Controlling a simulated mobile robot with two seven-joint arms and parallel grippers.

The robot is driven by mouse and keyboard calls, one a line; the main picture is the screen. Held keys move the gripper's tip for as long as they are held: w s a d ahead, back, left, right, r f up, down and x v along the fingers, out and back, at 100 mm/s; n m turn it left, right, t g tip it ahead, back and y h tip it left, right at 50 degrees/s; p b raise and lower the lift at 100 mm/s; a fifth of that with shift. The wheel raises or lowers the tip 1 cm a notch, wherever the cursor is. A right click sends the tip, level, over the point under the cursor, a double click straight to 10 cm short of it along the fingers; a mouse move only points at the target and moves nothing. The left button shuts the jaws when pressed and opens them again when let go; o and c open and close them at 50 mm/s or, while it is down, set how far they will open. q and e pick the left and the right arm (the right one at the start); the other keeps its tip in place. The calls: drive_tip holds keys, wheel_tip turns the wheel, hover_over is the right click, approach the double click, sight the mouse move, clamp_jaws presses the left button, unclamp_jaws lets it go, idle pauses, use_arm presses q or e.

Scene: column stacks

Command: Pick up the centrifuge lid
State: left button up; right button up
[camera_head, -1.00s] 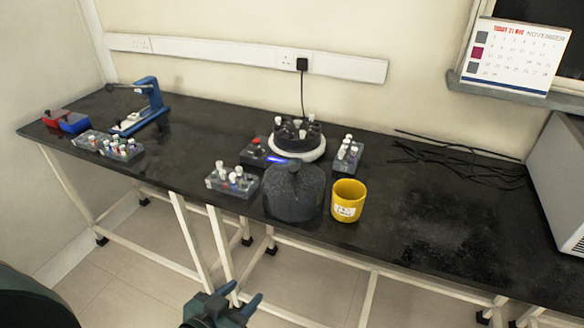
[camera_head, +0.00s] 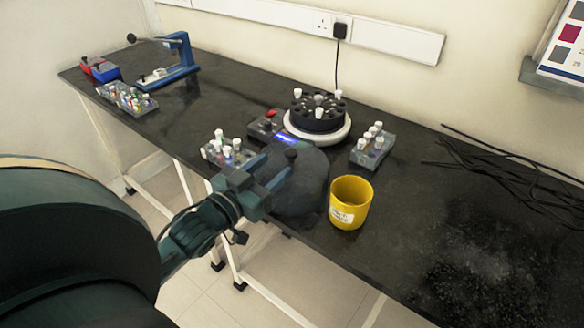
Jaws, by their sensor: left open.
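The centrifuge lid (camera_head: 308,189) is a dark grey dome with a black knob (camera_head: 291,154) on top. It rests on the black bench at the front edge, and my left gripper hides part of its left side. My left gripper (camera_head: 274,169) is open, with its fingers pointing at the knob; I cannot tell whether they touch it. The centrifuge (camera_head: 318,134) stands uncovered behind the lid, with a white round base, a black rotor and several white-capped tubes. My right gripper is not in view.
A yellow cup (camera_head: 350,203) stands right of the lid. Tube racks stand left (camera_head: 228,152) and right (camera_head: 372,147) of the centrifuge. Black cables (camera_head: 500,172) lie at the right. A blue hand-operated device (camera_head: 183,58) stands far left. The bench (camera_head: 410,235) is clear at front right.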

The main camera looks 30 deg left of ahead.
sight(287, 156)
use_arm(q)
drive_tip(key=shift+w+d+f, duration=0.1)
drive_tip(key=shift+w+f, duration=0.05)
drive_tip(key=shift+w, duration=1.15)
drive_tip(key=shift+w+f, duration=0.15)
drive_tip(key=shift+w, duration=1.1)
drive_tip(key=shift+w+d+f, duration=0.1)
drive_tip(key=shift+w+f, duration=0.05)
drive_tip(key=shift+w, duration=1.15)
drive_tip(key=shift+c, duration=0.4)
clamp_jaws()
